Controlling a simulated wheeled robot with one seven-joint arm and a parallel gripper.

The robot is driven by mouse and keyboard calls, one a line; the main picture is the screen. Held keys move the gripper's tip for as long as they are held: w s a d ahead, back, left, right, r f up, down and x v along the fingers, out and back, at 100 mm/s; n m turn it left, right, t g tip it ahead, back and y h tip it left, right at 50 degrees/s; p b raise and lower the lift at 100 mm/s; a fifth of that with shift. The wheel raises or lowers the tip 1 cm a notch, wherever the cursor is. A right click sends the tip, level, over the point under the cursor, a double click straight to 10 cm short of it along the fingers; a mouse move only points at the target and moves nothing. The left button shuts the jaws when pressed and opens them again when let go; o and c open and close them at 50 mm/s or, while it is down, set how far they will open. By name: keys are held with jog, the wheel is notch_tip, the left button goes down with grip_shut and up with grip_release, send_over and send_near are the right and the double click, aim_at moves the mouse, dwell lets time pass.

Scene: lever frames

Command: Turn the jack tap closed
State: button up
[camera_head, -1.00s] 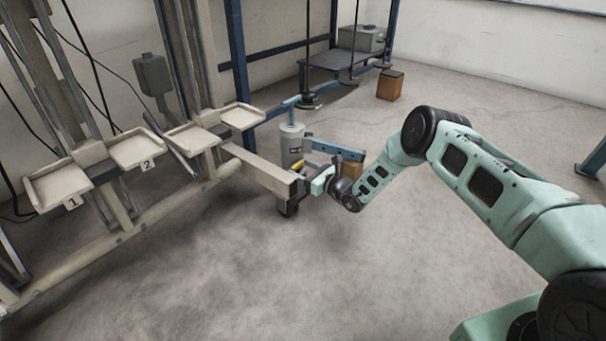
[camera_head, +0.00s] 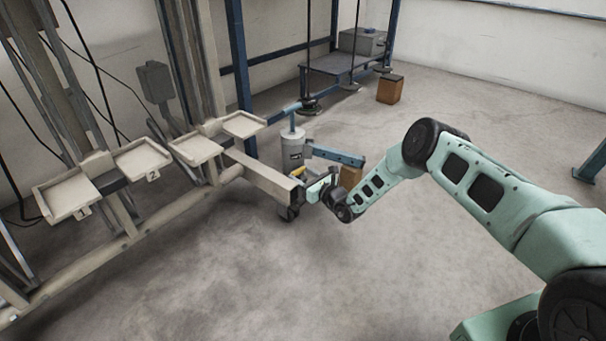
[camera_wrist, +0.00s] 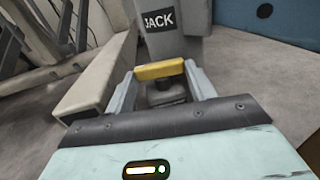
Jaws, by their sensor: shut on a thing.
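The grey jack (camera_head: 293,146) stands upright past the end of a beige beam; its JACK label (camera_wrist: 160,20) shows in the wrist view. The tap is a yellow bar (camera_wrist: 160,70) below that label, above a dark fitting; it shows small in the head view (camera_head: 296,171). My gripper (camera_wrist: 162,80) is shut on the yellow bar, one finger at each end. In the head view my gripper (camera_head: 304,185) is low beside the jack, partly hidden by the wrist.
The beige beam (camera_head: 262,178) ends close to my gripper's left. A blue arm (camera_head: 338,155) extends right from the jack, near a brown block (camera_head: 350,177). Trays marked 1 (camera_head: 66,196) and 2 (camera_head: 142,158) are at left. The floor in front is clear.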

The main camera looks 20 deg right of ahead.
jog(key=o, duration=0.7)
jog(key=shift+d+f+n+y+b, duration=0.15)
jog(key=shift+n+y+b, duration=0.2)
jog(key=shift+b, duration=0.25)
